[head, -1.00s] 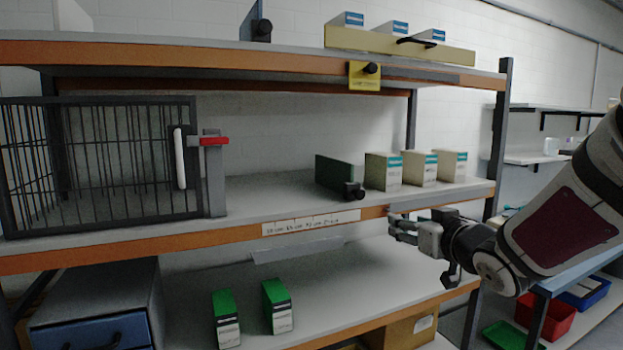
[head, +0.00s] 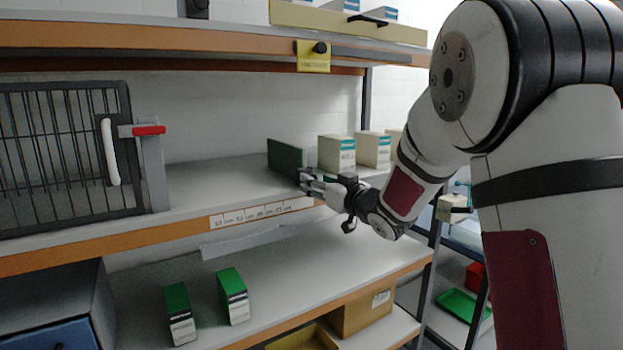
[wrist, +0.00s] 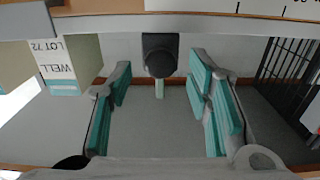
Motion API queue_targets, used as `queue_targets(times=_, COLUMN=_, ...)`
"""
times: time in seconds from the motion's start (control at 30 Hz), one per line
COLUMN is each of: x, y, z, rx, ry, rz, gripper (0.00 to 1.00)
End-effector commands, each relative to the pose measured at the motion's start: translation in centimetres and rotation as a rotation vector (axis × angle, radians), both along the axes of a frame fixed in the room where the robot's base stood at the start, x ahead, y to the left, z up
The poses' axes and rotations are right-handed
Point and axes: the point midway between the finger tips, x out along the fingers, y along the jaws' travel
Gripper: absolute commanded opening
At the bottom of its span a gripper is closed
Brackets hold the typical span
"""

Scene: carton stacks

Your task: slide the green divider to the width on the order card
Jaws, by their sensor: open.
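The dark green divider (head: 285,158) stands upright on the middle shelf, left of the white cartons. Its black knob (wrist: 159,55) shows in the wrist view; in the head view my gripper hides it. My gripper (head: 307,181) is at the divider's front end, just above the shelf edge. In the wrist view its teal-padded fingers (wrist: 162,88) are open, one on each side of the knob with gaps. A white scale strip (head: 260,213) with cm marks is on the shelf's front edge, left of my gripper. I cannot make out an order card.
A barred cage door (head: 65,155) with a red-tipped latch stands at the left. Cartons (head: 337,154) stand close right of the divider. Shelf between cage and divider is clear. A yellow tag (head: 313,57) with a knob hangs above. Green cartons (head: 233,296) stand below.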

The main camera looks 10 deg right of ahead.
Motion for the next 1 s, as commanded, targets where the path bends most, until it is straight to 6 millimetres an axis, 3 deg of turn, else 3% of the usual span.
queue_targets(times=0.23, x=2.9, y=1.0, z=0.0, rx=0.001, ry=-0.001, rz=0.001, gripper=0.46)
queue_targets(times=0.63, x=3.5, y=1.2, z=0.0, rx=0.001, ry=0.0, rz=0.0, gripper=0.46)
queue_targets(times=0.83, x=3.5, y=1.1, z=0.0, rx=0.001, ry=0.0, rz=0.0, gripper=0.0)
queue_targets(times=1.0, x=3.4, y=1.5, z=0.0, rx=0.002, ry=0.0, rz=0.001, gripper=0.0)
